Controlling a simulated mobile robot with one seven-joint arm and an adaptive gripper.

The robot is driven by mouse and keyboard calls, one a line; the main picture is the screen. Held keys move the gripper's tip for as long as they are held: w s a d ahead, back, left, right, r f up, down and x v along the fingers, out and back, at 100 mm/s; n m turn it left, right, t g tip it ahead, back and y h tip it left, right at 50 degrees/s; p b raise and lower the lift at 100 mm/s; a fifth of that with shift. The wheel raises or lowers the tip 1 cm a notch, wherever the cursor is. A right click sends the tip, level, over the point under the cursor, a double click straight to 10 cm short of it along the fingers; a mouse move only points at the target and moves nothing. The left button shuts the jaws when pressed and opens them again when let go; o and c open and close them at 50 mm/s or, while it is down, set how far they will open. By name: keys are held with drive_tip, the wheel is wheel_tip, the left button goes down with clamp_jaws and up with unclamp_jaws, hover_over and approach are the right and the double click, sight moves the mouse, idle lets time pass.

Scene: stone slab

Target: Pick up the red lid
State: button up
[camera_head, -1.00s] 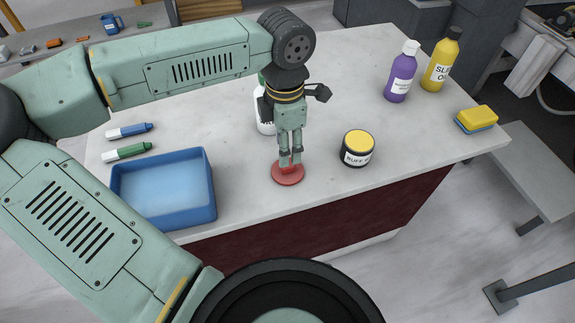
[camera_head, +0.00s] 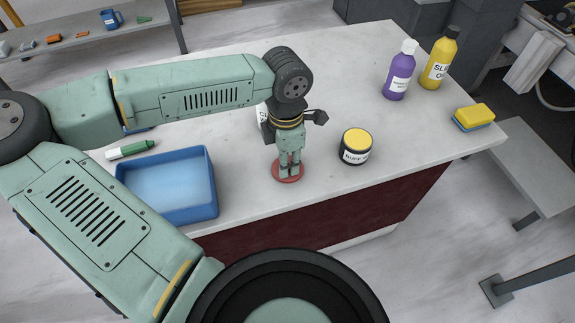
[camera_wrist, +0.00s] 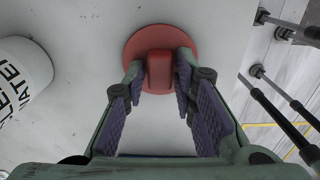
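The red lid (camera_head: 299,176) lies flat on the stone slab near its front edge. In the wrist view the lid (camera_wrist: 156,38) is a round red disc with a raised block-shaped handle (camera_wrist: 160,73). My gripper (camera_head: 288,173) points down over the lid, with its fingertips low at the disc. In the wrist view my gripper (camera_wrist: 160,80) is open, one finger on each side of the handle. A gap shows at the left finger; whether the right finger touches the handle I cannot tell. The fingers hide part of the disc.
A blue tray (camera_head: 211,203) stands left of the lid, and a yellow-topped jar (camera_head: 356,147) close to its right. A white bottle (camera_wrist: 22,75) is partly hidden behind my gripper.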

clamp_jaws()
drive_tip(key=shift+r, duration=0.1)
